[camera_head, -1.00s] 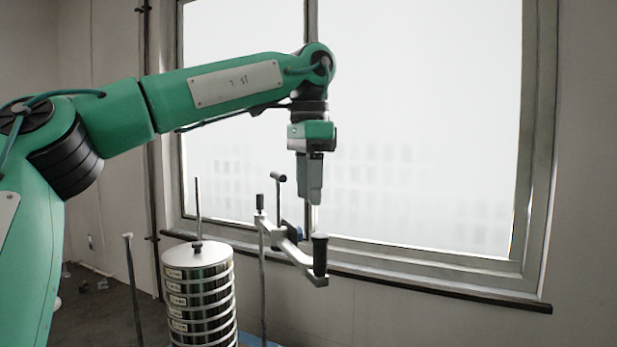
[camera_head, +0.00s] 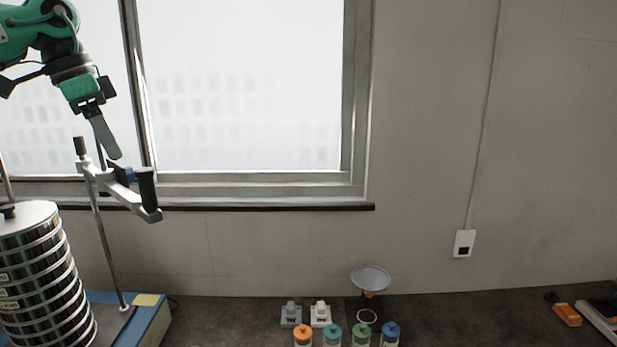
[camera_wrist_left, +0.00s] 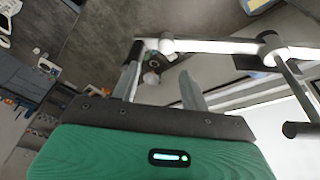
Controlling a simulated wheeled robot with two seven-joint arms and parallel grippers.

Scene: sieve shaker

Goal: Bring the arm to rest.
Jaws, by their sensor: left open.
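My left gripper (camera_head: 106,138) hangs at the upper left in the head view, fingers pointing down and a little right. It is empty, above the sieve shaker's crank arm with its black handle (camera_head: 147,188). In the left wrist view the two fingers (camera_wrist_left: 160,88) stand apart with nothing between them. The shaker's stack of round metal sieves (camera_head: 45,270) stands at the left edge, partly cut off. Its blue base (camera_head: 150,325) shows below, beside a metal rod. My right gripper is not in view.
Several bottles with coloured caps (camera_head: 332,332) stand at the bench's front. Behind them are two small grey-white devices (camera_head: 320,314) and a funnel-like dish (camera_head: 371,277). An orange item (camera_head: 567,314) lies far right. The bench between is clear.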

